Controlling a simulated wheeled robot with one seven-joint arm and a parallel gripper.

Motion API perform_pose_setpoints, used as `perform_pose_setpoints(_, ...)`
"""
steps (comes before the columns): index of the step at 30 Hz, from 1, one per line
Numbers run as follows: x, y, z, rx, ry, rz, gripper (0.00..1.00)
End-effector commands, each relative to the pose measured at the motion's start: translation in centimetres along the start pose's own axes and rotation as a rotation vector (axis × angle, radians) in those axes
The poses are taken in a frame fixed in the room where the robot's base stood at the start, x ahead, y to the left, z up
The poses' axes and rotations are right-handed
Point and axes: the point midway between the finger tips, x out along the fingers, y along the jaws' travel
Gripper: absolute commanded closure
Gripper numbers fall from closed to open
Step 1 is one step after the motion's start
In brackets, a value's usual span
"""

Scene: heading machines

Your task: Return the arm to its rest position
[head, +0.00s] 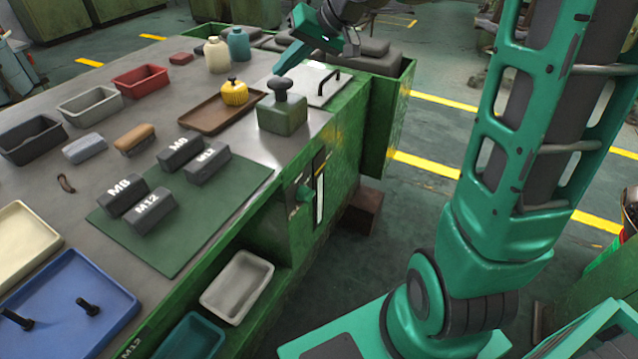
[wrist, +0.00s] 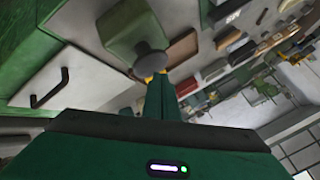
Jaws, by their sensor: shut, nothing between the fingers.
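My gripper (head: 279,70) is in the air over the far right corner of the bench, above the grey hatch plate with a black handle (head: 318,88). In the wrist view its two green fingers (wrist: 162,82) are together with nothing visible between them. A green block with a dark round knob (head: 283,115) stands on the bench below and in front of it; the block also shows in the wrist view (wrist: 128,28). My teal arm rises at the right of the head view; the links between it and the gripper are mostly out of frame.
A brown tray (head: 208,128) with a yellow knobbed piece (head: 235,93) lies beside the block. Two bottles (head: 217,55) stand behind. Labelled dark blocks (head: 180,152) sit on a green mat (head: 195,225). An open green drawer (head: 392,120) juts out right. Floor between bench and arm is largely clear.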

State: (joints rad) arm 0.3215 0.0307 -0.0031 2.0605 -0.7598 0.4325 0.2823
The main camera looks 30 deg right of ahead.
Motion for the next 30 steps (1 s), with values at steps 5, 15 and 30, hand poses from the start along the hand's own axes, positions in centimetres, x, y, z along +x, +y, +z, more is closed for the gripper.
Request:
perform_pose_setpoints(5,0.0,0.0,0.0,-0.001,0.001,-0.001,1.00)
perform_pose_setpoints(15,-0.1,0.0,0.0,-0.008,0.000,0.004,1.00)
perform_pose_setpoints(30,-11.1,11.0,15.2,0.108,-0.201,0.451,1.00)
